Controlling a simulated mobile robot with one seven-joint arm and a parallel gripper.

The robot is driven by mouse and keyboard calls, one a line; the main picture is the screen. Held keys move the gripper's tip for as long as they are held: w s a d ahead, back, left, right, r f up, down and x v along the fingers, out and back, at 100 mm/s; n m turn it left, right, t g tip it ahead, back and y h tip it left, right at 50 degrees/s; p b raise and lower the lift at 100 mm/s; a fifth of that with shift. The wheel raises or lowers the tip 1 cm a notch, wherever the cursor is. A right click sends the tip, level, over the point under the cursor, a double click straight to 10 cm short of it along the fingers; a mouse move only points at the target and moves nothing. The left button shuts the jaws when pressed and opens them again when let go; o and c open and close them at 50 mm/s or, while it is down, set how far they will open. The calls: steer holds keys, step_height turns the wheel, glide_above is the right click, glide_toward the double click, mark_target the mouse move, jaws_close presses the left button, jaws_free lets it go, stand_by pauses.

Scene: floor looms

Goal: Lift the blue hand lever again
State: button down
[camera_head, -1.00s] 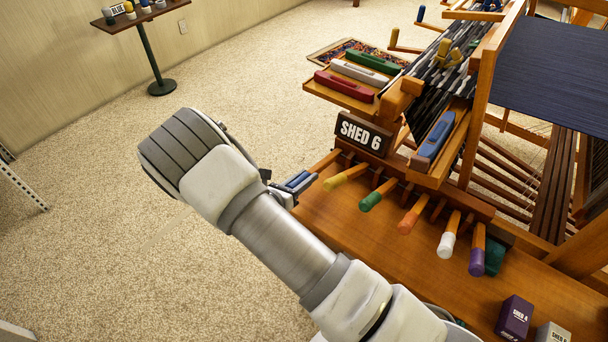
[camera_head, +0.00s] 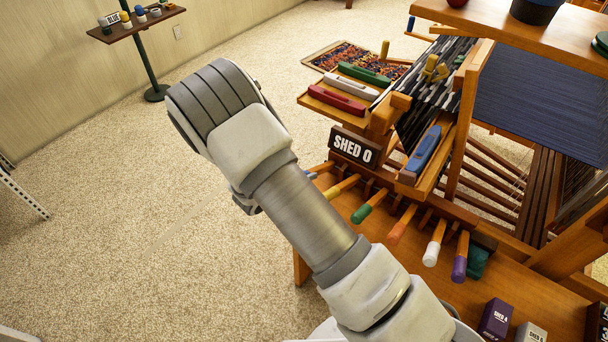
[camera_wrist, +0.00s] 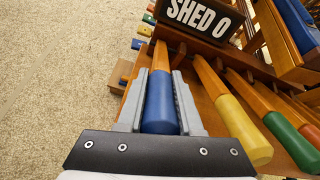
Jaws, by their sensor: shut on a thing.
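The blue hand lever (camera_wrist: 159,105) has a wooden shaft and a blue grip, and points toward my wrist camera. My gripper (camera_wrist: 160,76) is shut on it, with one grey finger along each side of the blue grip. In the head view my arm hides most of my gripper; a bit of the blue lever (camera_head: 312,174) shows at the left end of the lever row. The black sign (camera_head: 354,149) above the levers reads "SHED 0".
Yellow (camera_wrist: 242,124), green (camera_wrist: 285,131), orange (camera_head: 399,227), white (camera_head: 432,247) and purple (camera_head: 460,260) levers stand to the right, the yellow close by. A blue shuttle (camera_head: 424,148) lies in a wooden tray above.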

steer(key=shift+w+r, duration=0.1)
steer(key=c, duration=0.6)
jaws_free()
steer(key=shift+o, duration=0.2)
steer(key=p+v, duration=0.1)
steer(key=v, duration=1.6)
steer(key=shift+a, duration=0.1)
